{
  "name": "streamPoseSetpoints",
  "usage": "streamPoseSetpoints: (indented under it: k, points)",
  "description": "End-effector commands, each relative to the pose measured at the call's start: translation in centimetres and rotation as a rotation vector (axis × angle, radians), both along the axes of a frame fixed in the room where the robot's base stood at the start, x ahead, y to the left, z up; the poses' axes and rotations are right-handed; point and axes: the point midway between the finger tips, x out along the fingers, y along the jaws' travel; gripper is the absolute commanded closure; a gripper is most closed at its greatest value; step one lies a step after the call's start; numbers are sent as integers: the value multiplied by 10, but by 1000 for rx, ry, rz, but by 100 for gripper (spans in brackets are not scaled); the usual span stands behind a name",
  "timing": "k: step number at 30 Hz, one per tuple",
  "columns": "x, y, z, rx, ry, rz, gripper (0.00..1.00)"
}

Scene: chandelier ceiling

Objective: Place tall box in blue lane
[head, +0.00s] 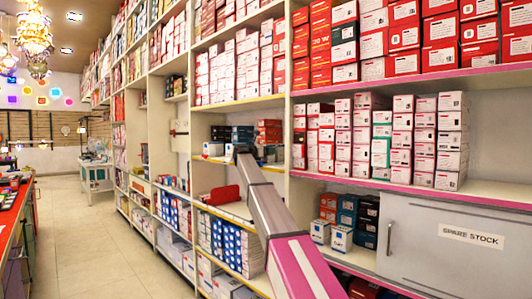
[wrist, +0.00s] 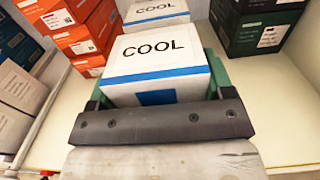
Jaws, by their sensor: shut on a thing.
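In the wrist view my gripper (wrist: 157,88) is shut on a white box (wrist: 150,52) with blue bands and the word COOL on its top. The green fingers lie along its left and right sides. A second white COOL box (wrist: 157,10) stands just behind it. The box's height and underside are hidden. In the head view my arm reaches to a mid-height shelf compartment, and its end hides most of the held box. A white and blue box (head: 213,148) shows left of the arm's end. I cannot make out a blue lane.
Orange boxes (wrist: 88,40) stand left of the held box and dark green boxes (wrist: 262,28) stand right. Cream shelf surface (wrist: 275,110) is bare at the right. A red object (head: 222,195) sits on the shelf below.

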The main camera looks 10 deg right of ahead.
Motion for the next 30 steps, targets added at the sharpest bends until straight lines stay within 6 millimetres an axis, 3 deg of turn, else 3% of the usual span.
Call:
streamPoseSetpoints:
  k: [3, 4, 6, 17, 30]
  points:
    - [0, 0, -3, 0, 0, 0, 52]
    - [0, 0, -2, 0, 0, 0, 16]
    - [0, 0, -2, 0, 0, 0, 0]
    - [-4, 4, 0, 0, 0, 0, 0]
    - [-52, 69, 0, 0, 0, 0, 0]
